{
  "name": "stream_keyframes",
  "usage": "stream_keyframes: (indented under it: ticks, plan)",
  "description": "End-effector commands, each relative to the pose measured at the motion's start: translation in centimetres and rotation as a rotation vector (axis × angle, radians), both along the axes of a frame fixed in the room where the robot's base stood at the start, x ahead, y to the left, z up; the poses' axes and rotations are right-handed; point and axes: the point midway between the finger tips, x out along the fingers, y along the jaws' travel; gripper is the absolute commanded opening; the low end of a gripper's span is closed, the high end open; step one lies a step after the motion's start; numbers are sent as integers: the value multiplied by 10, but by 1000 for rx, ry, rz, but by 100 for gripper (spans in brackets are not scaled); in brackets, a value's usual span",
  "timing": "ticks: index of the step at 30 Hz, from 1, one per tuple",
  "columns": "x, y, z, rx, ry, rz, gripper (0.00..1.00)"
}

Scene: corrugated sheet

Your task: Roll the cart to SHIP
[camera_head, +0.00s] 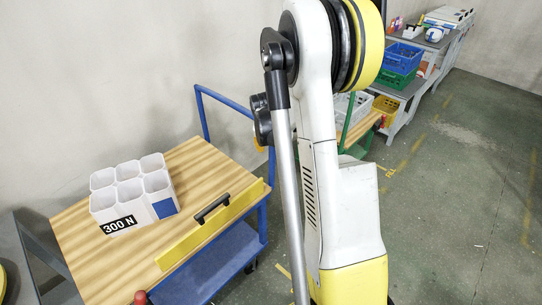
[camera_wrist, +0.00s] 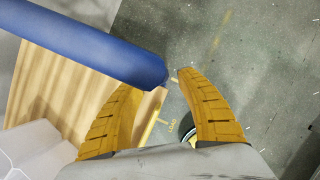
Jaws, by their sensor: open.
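The cart has a striped wooden top (camera_head: 95,262) and a blue tubular frame with a raised push handle (camera_head: 228,103) at its far end. The handle also shows in the wrist view as a thick blue bar (camera_wrist: 85,42), its rounded corner close to my fingertips. My gripper (camera_wrist: 158,80) is open, with two yellow ribbed fingers. The bar's end lies at or just beyond the gap between the tips; I cannot tell whether they touch. In the head view my arm hides part of the handle. No SHIP marking is readable.
A white multi-cell holder marked 300 N (camera_head: 133,190) stands on the cart top beside a yellow strip with a black grip (camera_head: 212,208). A green-framed cart (camera_head: 365,128) and grey tables with crates (camera_head: 401,57) line the wall.

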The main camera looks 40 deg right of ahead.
Motion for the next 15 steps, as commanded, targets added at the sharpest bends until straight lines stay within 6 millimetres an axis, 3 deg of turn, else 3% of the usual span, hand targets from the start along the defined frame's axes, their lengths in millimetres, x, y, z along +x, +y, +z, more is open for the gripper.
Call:
stream_keyframes:
  ticks: [1, 6, 15]
  plan:
    - [2, -3, -12, 0, 0, -1, 45]
    - [8, -9, -31, 1, -1, -1, 45]
    - [10, -12, -37, 1, -1, -1, 45]
